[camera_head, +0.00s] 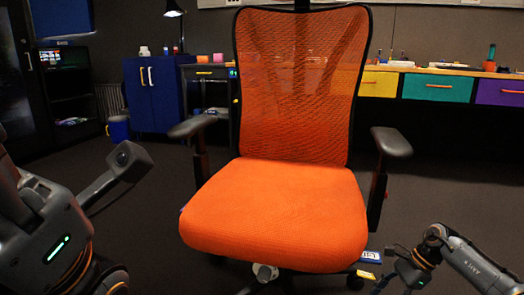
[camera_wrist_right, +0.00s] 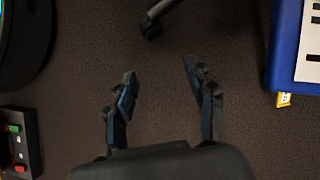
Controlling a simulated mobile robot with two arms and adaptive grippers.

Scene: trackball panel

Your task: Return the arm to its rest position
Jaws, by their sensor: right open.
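My right arm (camera_head: 465,262) comes in from the lower right in the head view, low beside the orange chair. My right gripper (camera_wrist_right: 158,80) is open in the right wrist view. Its two dark fingers stand apart with nothing between them, over bare dark floor. My left arm (camera_head: 60,225) fills the lower left of the head view, bent, with a lit green strip. I cannot make out the left gripper's fingers there.
The orange office chair (camera_head: 275,215) stands in the middle. A caster (camera_wrist_right: 150,27) is above the right fingers, a blue case (camera_wrist_right: 284,45) to their right, and a dark button box (camera_wrist_right: 32,140) to their left. A drawer bench (camera_head: 438,87) stands behind.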

